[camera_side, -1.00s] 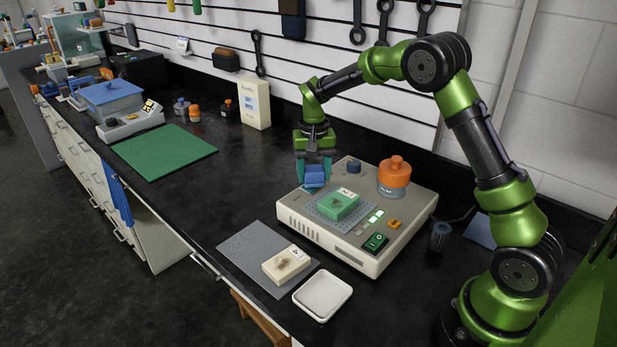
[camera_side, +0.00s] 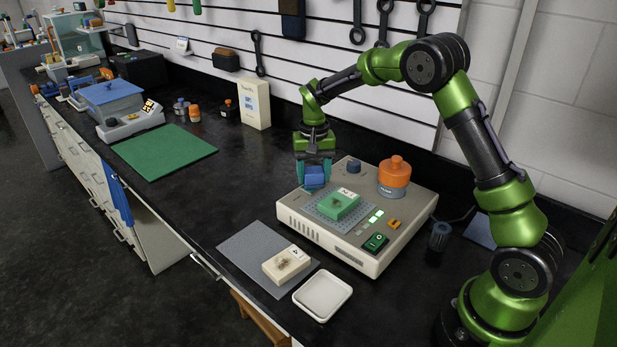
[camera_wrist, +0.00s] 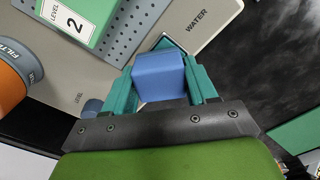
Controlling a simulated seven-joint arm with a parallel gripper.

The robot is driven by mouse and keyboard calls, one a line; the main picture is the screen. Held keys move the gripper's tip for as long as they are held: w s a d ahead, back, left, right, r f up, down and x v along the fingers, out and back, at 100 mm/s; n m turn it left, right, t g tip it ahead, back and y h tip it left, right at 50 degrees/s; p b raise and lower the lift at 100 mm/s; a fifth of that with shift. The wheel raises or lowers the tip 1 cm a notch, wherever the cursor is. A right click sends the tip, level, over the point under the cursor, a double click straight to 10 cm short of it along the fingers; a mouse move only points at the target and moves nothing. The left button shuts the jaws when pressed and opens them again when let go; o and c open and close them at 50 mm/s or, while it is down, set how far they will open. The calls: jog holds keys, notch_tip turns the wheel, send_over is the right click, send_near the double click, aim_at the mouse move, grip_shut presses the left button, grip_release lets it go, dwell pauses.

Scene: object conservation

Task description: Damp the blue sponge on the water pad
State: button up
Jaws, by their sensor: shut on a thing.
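My gripper (camera_side: 314,172) is shut on the blue sponge (camera_wrist: 160,76), which sits between its teal fingers in the wrist view. In the side view the sponge (camera_side: 315,178) is over the back left corner of the beige machine (camera_side: 352,258). The word WATER is printed on the machine's top close to the sponge in the wrist view. A dark teal edge shows just past the sponge there; I cannot tell whether it is the water pad or a fingertip. The sponge and fingers hide most of that spot. I cannot tell whether the sponge touches the surface.
A green block (camera_side: 338,206) labelled 2 sits on the machine's perforated plate (camera_side: 318,209). An orange-topped filter jar (camera_side: 394,177) stands behind right. In front lie a grey mat (camera_side: 243,250), a cream block (camera_side: 286,264) and a white tray (camera_side: 322,296). A green mat (camera_side: 165,152) lies left.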

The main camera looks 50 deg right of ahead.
aim_at(314, 170)
jog(key=shift+f, duration=0.1)
jog(key=shift+r, duration=3.55)
